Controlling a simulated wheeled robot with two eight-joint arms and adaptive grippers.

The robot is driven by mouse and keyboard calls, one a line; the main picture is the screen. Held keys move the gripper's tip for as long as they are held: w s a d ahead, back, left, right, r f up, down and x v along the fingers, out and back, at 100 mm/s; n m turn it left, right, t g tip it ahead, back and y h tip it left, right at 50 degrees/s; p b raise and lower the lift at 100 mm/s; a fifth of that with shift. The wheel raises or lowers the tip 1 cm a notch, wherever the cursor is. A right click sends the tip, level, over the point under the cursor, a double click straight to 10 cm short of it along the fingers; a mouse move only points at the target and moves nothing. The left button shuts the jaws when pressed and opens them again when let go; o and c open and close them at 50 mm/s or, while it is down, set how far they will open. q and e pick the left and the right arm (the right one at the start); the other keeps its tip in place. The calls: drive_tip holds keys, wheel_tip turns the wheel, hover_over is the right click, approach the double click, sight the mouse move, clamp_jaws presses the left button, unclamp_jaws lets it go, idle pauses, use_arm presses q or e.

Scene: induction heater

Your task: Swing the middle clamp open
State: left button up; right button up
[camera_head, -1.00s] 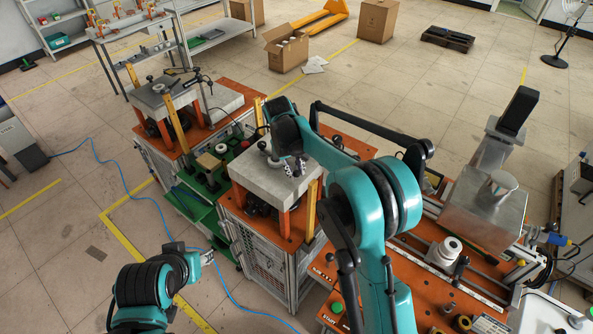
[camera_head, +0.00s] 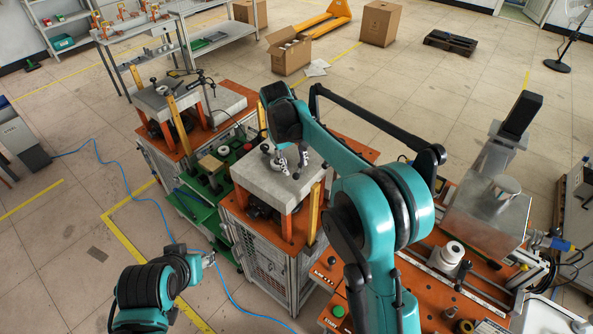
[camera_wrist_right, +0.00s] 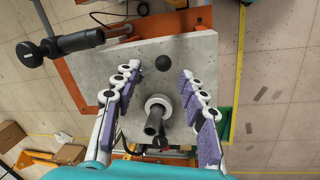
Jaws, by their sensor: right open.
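My right gripper (camera_head: 291,164) is over the grey slab top of the middle station (camera_head: 262,182). In the right wrist view the gripper (camera_wrist_right: 167,105) is open, its two purple-padded fingers apart. Between them show a round metal collar with a rod (camera_wrist_right: 155,118) and a black ball knob (camera_wrist_right: 163,63) farther up; neither is gripped. These may belong to the middle clamp, but I cannot tell its full shape or how far it is swung. My left gripper (camera_head: 208,259) is low at the lower left, away from the stations; its fingers are too small to read.
A similar station (camera_head: 168,100) stands to the left, with a green shelf (camera_head: 205,185) between. An orange bench (camera_head: 425,290) with a metal block is at the right. A blue hose (camera_head: 135,200) lies on the floor.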

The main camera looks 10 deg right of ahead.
wheel_tip(320, 180, up, 7)
drive_tip(key=a, duration=0.1)
drive_tip(key=shift+s+f, duration=0.15)
drive_tip(key=shift+s, duration=0.1)
drive_tip(key=shift+a, duration=0.1)
idle(0.7)
drive_tip(key=s+d+f+m+t+y+b, duration=0.1)
drive_tip(key=s+d+f+m+t+b, duration=0.1)
drive_tip(key=s+d+f+b, duration=0.3)
drive_tip(key=s+d+f+m+t+y+b, duration=0.1)
drive_tip(key=s+d+f+t+b, duration=0.3)
drive_tip(key=s+f+b, duration=0.9)
drive_tip(key=s+d+f+m, duration=0.1)
drive_tip(key=s+f, duration=0.4)
drive_tip(key=s, duration=0.6)
drive_tip(key=shift+d, duration=0.55)
drive_tip(key=shift+w, duration=0.1)
